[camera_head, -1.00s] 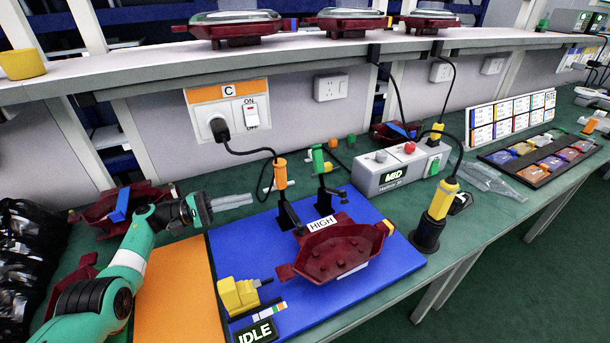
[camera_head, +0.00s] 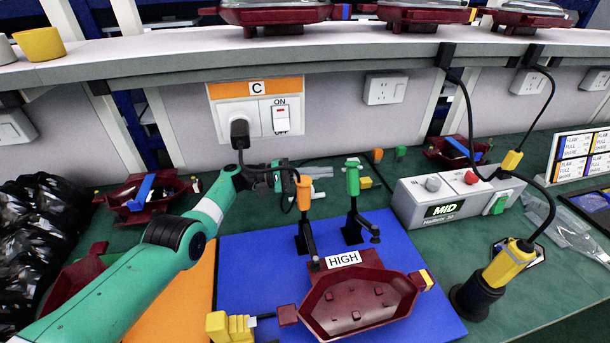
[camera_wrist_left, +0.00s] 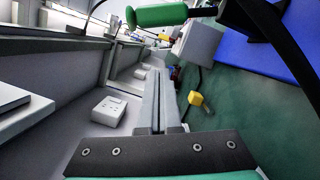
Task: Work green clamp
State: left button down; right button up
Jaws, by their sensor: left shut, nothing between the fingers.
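The green clamp (camera_head: 352,180) stands on the back part of the blue mat (camera_head: 250,262), its green handle upright on a black base. Its green handle also shows large at the top of the left wrist view (camera_wrist_left: 160,15). My left gripper (camera_head: 327,172) is shut and empty behind the orange clamp (camera_head: 304,194), a little left of the green handle and apart from it. Its closed fingers show in the left wrist view (camera_wrist_left: 157,85). A dark red lamp housing (camera_head: 358,300) marked HIGH lies on the mat in front of both clamps. My right gripper is not in view.
A grey control box (camera_head: 455,203) reading MID stands right of the mat. A yellow tool (camera_head: 505,265) stands in a black holder. A black cable runs from socket panel C (camera_head: 254,108) towards the orange clamp, near my left arm. A shelf (camera_head: 250,60) overhangs the back.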

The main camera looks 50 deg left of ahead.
aim_at(353, 190)
pick_arm(q)
jog(key=d+p, duration=0.1)
jog(key=d+r+p, duration=0.1)
jog(key=d, duration=0.1)
jog(key=d+r+p, duration=0.1)
jog(key=d, duration=0.1)
jog(key=shift+w+p, duration=0.4)
